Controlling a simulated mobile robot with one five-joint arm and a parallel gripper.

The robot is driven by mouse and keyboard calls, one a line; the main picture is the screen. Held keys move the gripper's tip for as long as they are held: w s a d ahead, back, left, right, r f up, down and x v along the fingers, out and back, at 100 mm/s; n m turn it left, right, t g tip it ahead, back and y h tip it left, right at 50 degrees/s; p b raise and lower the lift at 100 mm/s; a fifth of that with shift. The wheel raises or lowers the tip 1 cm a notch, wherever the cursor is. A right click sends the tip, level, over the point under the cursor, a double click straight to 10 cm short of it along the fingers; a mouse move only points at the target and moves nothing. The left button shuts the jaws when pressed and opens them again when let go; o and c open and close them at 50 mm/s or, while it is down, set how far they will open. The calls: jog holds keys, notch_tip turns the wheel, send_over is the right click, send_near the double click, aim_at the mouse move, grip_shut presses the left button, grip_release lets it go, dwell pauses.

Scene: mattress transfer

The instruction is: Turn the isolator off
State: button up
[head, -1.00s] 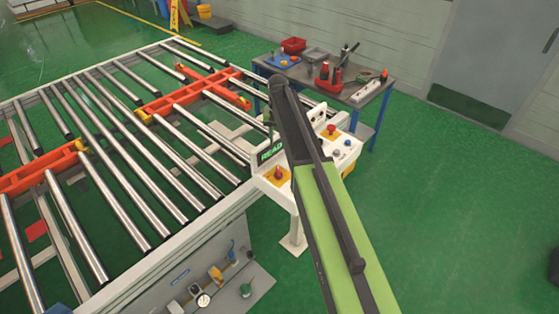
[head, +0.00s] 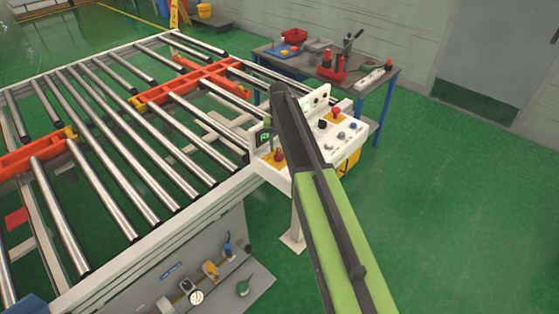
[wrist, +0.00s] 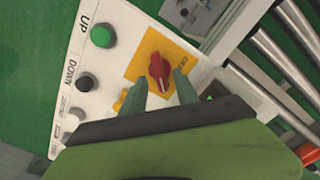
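The isolator is a red rotary knob (wrist: 159,68) on a yellow square plate, on a white control panel (wrist: 103,70). In the head view the red knob (head: 279,155) shows at the panel's left, beside my arm. My gripper (wrist: 157,84) is open in the wrist view, with one finger on each side of the knob's lower end. The fingers look close to the knob, but I cannot tell whether they touch it. Nothing is held. In the head view my arm hides part of the panel, and the fingers are not clearly visible.
Green UP (wrist: 103,35) and black DOWN (wrist: 88,81) buttons sit beside the isolator. Another red button (head: 336,112) is at the panel's far side. A roller conveyor (head: 130,150) lies left, a tool table (head: 375,88) behind. Green floor at right is clear.

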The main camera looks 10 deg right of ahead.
notch_tip(320, 180, down, 3)
jog(key=shift+r+b, duration=0.15)
jog(key=shift+b, duration=0.45)
jog(key=shift+r, duration=0.1)
grip_shut()
